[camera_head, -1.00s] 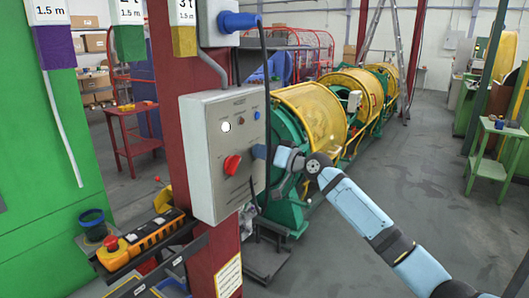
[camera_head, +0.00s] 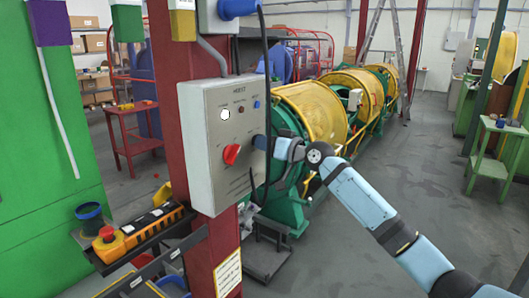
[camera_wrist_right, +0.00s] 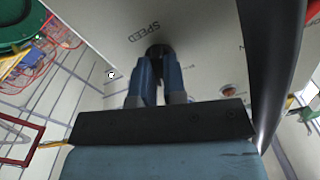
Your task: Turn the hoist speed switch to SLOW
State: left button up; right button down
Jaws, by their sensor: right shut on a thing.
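The grey hoist control box (camera_head: 205,165) is fixed to a red column in the head view, with the word HOIST near its top. My right gripper (camera_head: 261,142) is at the right side of the box's front face. In the right wrist view its two blue fingers (camera_wrist_right: 155,78) are shut on the dark hoist speed switch (camera_wrist_right: 158,49), beside the printed word SPEED. The fingers hide most of this switch, so its setting cannot be read. My left gripper is not in view.
A red rotary knob (camera_head: 231,154) sits left of my gripper on the box, with a white lamp (camera_head: 225,114) and a blue button (camera_head: 257,104) above. A black cable (camera_head: 266,60) hangs close by the box's right side. Yellow-guarded machinery (camera_head: 312,108) stands behind.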

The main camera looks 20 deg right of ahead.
pick_arm(q)
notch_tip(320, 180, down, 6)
jog(key=b, duration=0.8)
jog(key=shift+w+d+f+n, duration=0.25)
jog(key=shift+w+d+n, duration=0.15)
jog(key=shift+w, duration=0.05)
pick_arm(e)
jog(key=n, duration=0.9)
jog(key=shift+n, duration=0.3)
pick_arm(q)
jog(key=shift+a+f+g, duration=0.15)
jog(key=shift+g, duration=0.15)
pick_arm(e)
jog(key=c, duration=1.2)
grip_release()
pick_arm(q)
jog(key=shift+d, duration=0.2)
